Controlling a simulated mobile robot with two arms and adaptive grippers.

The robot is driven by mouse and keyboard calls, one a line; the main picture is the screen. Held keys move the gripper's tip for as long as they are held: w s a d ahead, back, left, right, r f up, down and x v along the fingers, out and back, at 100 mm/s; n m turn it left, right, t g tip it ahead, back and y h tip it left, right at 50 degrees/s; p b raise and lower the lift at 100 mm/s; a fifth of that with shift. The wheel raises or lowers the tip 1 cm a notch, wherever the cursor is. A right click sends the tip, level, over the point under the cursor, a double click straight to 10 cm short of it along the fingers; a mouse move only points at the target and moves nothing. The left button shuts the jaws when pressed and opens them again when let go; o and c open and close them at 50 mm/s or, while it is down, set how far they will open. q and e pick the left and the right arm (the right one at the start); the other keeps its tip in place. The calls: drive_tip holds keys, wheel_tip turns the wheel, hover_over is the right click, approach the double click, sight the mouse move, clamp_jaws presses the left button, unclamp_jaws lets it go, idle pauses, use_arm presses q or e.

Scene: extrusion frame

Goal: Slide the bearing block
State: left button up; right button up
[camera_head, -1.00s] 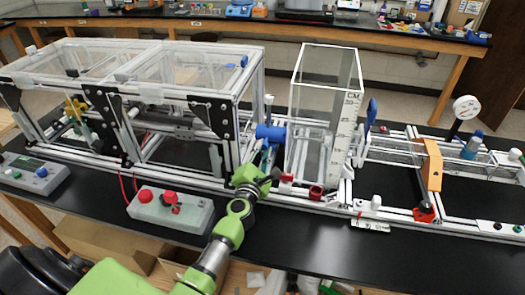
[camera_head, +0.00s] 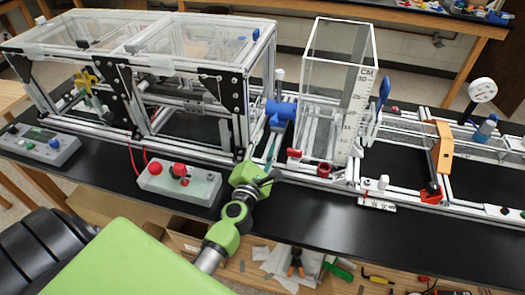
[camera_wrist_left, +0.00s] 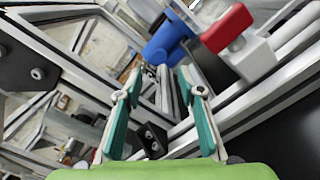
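I cannot tell for sure which part is the bearing block. A blue cylindrical part (camera_head: 281,109) sits on the aluminium extrusion frame (camera_head: 330,172), between the clear-panelled enclosure and the clear tank. It also shows in the left wrist view (camera_wrist_left: 168,38), beyond my fingertips. My left gripper (camera_head: 271,150) is low in front of it, at the front rail. In the left wrist view my left gripper (camera_wrist_left: 158,82) has its two teal fingers apart. A rail and a black bracket (camera_wrist_left: 152,138) show between or behind them, with no object clearly held. My right gripper is not in view.
The enclosure (camera_head: 262,60) stands left of my gripper and the clear tank (camera_head: 340,75) right of it. A red-topped clamp (camera_wrist_left: 228,28) is close on the right. A control box with red knobs (camera_head: 180,184) is on the black bench. An orange plate (camera_head: 442,146) stands farther right.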

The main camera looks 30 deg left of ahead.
use_arm(q)
drive_tip(key=shift+v, duration=1.6)
